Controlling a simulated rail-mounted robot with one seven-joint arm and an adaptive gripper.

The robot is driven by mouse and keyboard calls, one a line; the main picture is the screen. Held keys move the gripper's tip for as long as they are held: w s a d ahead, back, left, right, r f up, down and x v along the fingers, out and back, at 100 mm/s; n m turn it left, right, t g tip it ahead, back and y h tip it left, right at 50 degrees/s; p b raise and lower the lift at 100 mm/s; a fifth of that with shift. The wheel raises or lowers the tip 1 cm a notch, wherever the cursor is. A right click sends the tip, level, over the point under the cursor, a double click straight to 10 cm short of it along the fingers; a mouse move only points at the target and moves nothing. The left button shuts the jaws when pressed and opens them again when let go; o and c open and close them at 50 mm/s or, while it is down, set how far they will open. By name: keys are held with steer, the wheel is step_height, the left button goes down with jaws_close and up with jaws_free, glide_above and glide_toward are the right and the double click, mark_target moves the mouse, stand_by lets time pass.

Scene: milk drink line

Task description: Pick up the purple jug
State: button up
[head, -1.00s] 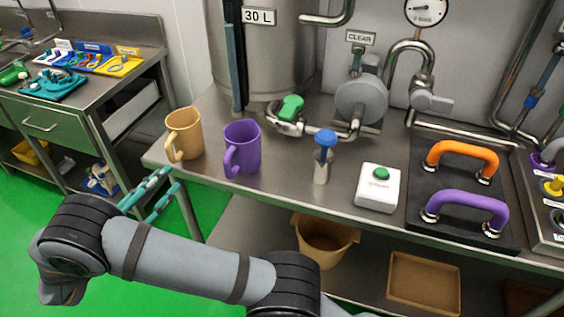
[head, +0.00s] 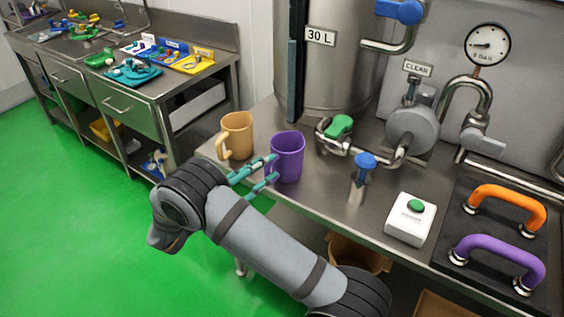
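The purple jug (head: 288,157) stands upright on the steel counter, to the right of a tan jug (head: 237,134). My gripper (head: 273,168) is at the left front side of the purple jug, where the jug's handle is. Its two teal fingers are apart, with the tips at the handle. They hide most of the handle, so I cannot tell whether they touch it or whether it lies between them.
The tan jug stands close behind and left of my fingers. A blue-topped valve (head: 362,175), a white box with a green button (head: 410,219) and a green-handled valve (head: 338,127) are to the right. The counter's front edge runs just below the jugs.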

mark_target(282, 164)
steer(key=shift+x, duration=1.2)
steer(key=shift+s, duration=0.1)
steer(key=shift+c, duration=0.4)
jaws_close()
